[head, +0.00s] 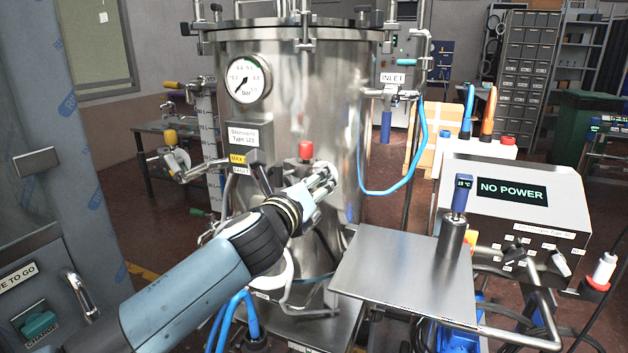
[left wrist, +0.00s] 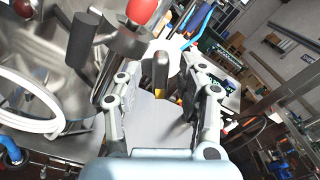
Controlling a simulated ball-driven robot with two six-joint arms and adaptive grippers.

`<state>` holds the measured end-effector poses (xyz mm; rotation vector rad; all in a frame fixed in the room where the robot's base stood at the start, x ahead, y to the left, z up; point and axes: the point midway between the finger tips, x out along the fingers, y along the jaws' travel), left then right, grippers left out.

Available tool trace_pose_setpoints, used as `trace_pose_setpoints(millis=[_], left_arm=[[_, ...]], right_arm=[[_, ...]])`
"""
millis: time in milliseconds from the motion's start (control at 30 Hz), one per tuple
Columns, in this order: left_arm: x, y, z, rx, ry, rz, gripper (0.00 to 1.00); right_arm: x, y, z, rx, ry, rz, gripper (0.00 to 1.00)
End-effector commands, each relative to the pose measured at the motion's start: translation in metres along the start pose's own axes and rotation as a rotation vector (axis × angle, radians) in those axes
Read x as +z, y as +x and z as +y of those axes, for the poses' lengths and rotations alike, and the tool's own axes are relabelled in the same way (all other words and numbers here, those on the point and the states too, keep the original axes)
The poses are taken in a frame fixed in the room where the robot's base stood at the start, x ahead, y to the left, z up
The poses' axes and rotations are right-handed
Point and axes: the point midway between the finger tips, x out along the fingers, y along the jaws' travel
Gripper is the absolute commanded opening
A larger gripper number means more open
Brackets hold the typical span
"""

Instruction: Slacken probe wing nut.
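My left gripper (head: 324,180) reaches the front of the steel vessel (head: 305,100), just below and right of a red-capped fitting (head: 306,150). In the left wrist view its fingers (left wrist: 158,82) stand apart, with nothing clearly held. A dark post with a yellow mark (left wrist: 161,70) shows between and beyond them. The red cap (left wrist: 140,10) and a dark cylinder (left wrist: 85,40) are at the upper left there. I cannot make out the wing nut. My right gripper is not in view.
A blue hose (head: 385,190) hangs from the inlet. A gauge (head: 249,79) and a yellow-handled valve (head: 171,150) are on the left.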

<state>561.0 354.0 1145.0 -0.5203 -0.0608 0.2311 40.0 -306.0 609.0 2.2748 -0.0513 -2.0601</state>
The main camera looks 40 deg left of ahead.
Motion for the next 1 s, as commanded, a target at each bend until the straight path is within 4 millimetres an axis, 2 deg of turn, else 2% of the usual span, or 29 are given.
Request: trace_pose_setpoints(millis=[233, 533, 1000], left_arm=[[0.0000, 0.0008, 0.0000, -0.001, -0.001, 0.000, 0.39], [0.0000, 0.0006, 0.0000, 0.000, -0.001, 0.000, 0.00], [-0.0005, 0.0005, 0.0006, 0.000, -0.059, 0.000, 0.00]], right_arm=[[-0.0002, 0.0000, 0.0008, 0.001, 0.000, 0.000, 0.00], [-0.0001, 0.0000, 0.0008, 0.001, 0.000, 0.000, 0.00], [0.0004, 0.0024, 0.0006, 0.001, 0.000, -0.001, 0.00]])
